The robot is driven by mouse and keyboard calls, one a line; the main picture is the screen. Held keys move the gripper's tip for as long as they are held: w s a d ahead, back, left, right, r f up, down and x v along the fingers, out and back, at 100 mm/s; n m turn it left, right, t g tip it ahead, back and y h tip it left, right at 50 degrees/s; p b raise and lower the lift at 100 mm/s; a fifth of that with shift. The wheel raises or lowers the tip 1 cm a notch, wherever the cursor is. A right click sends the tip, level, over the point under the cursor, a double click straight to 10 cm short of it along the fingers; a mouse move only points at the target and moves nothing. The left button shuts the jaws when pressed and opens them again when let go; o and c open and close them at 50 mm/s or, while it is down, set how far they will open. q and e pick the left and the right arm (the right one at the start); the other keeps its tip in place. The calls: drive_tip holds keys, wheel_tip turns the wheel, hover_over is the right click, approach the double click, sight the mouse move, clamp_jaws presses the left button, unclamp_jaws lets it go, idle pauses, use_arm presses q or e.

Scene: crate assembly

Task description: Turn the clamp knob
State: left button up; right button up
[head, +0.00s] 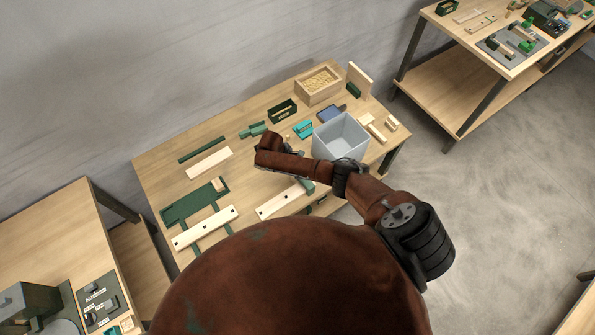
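I cannot make out a clamp knob for certain. A small green block (308,187) stands at the right end of a pale wooden board (272,207), partly covered by my arm. A green fixture (182,208) lies at the left of the workbench, with a drilled pale board (205,228) across its front. My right arm reaches in from the right over the middle of the bench. Its gripper is mostly hidden by the rust-brown arm; a small dark part (290,151) shows beside the arm's end, and its fingers cannot be made out. My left gripper is not in view.
A grey open bin (341,130) stands right of centre on the workbench (157,160). Behind it are a wooden box (318,84) and a dark green tray (282,110). A teal part (302,128) and small wooden pieces lie near the bin. Other benches stand left and right.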

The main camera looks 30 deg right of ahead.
idle(0.8)
drive_tip(key=o, duration=1.2)
drive_tip(key=shift+c, duration=0.2)
drive_tip(key=v, duration=1.2)
drive_tip(key=shift+w+d, duration=0.1)
drive_tip(key=shift+d, duration=0.05)
